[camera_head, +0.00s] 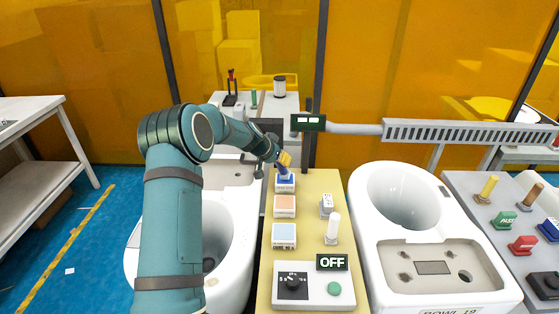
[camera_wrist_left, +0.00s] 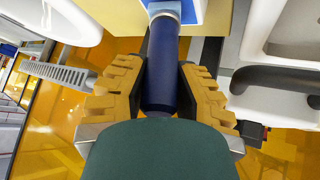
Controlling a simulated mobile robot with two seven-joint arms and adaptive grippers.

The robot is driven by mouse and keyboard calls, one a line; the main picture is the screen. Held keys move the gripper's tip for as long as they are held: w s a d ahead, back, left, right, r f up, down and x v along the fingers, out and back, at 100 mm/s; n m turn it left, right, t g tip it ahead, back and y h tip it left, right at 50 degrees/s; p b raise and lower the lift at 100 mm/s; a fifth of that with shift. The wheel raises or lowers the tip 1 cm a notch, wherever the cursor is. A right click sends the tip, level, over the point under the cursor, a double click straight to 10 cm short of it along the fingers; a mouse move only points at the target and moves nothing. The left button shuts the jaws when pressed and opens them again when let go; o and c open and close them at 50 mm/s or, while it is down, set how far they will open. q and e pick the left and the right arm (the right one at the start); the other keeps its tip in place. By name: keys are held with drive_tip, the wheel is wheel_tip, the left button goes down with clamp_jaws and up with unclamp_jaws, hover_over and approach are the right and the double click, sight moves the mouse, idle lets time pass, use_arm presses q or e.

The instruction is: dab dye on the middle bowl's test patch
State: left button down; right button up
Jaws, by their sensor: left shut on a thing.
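My left gripper (camera_head: 284,160) is shut on a dark blue cylindrical handle (camera_wrist_left: 162,65), seen between its yellow fingers in the left wrist view. The handle's lower end is at a blue-topped white box (camera_head: 285,187) at the far end of the yellow bench; I cannot tell whether it touches. A white bowl (camera_head: 372,215) marked "BOWL 19" stands right of the bench, with a grey rectangular patch (camera_head: 432,267) on its near deck. Another white bowl (camera_head: 240,230) is left of the bench, partly hidden by my left arm. I cannot tell which is the middle bowl. My right gripper is not in view.
The yellow bench (camera_head: 308,185) also holds peach (camera_head: 284,206) and pale blue (camera_head: 284,235) pads, a white upright handle (camera_head: 333,228), and a control box (camera_head: 313,290) with an "OFF" display (camera_head: 332,262). A grey table (camera_head: 463,180) with stamps stands right.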

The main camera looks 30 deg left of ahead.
use_arm(q)
drive_tip(key=shift+s+f, duration=0.1)
drive_tip(key=shift+r+p, duration=1.6)
drive_tip(key=shift+r, duration=2)
